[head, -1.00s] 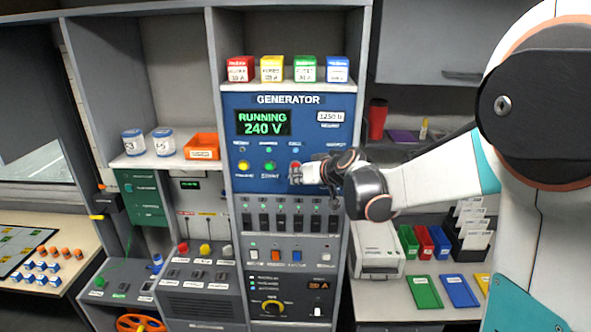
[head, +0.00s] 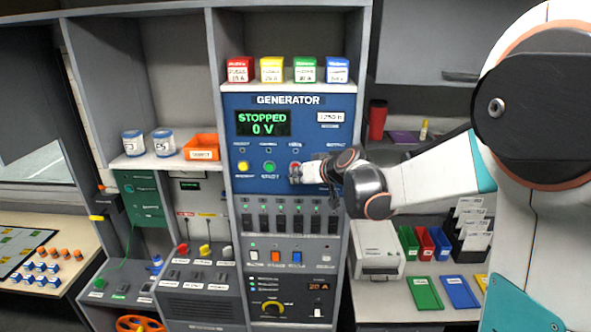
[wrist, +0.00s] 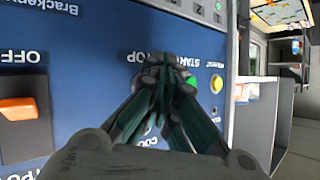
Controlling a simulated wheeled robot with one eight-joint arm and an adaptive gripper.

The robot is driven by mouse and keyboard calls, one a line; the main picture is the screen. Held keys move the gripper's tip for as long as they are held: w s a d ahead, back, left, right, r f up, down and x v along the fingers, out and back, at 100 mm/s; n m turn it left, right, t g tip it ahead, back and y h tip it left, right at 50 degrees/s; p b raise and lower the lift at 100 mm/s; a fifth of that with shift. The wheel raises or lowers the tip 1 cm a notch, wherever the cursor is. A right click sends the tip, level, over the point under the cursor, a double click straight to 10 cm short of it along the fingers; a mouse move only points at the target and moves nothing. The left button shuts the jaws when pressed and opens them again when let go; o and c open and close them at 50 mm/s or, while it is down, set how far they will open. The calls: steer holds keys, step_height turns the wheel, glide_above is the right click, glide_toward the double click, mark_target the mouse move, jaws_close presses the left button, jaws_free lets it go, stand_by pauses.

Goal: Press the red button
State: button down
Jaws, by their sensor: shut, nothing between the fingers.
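The blue generator panel (head: 315,110) stands in the middle of the head view, and its display (head: 263,123) reads "STOPPED 0 V". The red button (head: 294,167) is on the panel, right of the green button (head: 269,167) and the yellow button (head: 243,167). My gripper (head: 298,174) is shut, with its tips at the red button and covering part of it. In the wrist view the shut fingers (wrist: 165,65) reach to the panel and hide the red button. The green button (wrist: 190,83) and yellow button (wrist: 217,84) show just beyond them. I cannot tell whether the tips still touch the button.
A row of black switches (head: 290,223) is below the buttons, with an orange rocker switch (head: 275,257) lower down. Colored boxes (head: 288,70) sit on the shelf above the panel. A white printer (head: 377,250) stands on the counter at right.

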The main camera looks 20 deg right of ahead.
stand_by(0.6)
steer(key=shift+s+a, duration=0.25)
steer(key=shift+s, duration=0.45)
steer(key=s, duration=0.1)
steer(key=s+a, duration=0.1)
steer(key=s, duration=0.2)
steer(key=shift+s+a, duration=0.25)
steer(key=shift+s, duration=0.15)
stand_by(0.4)
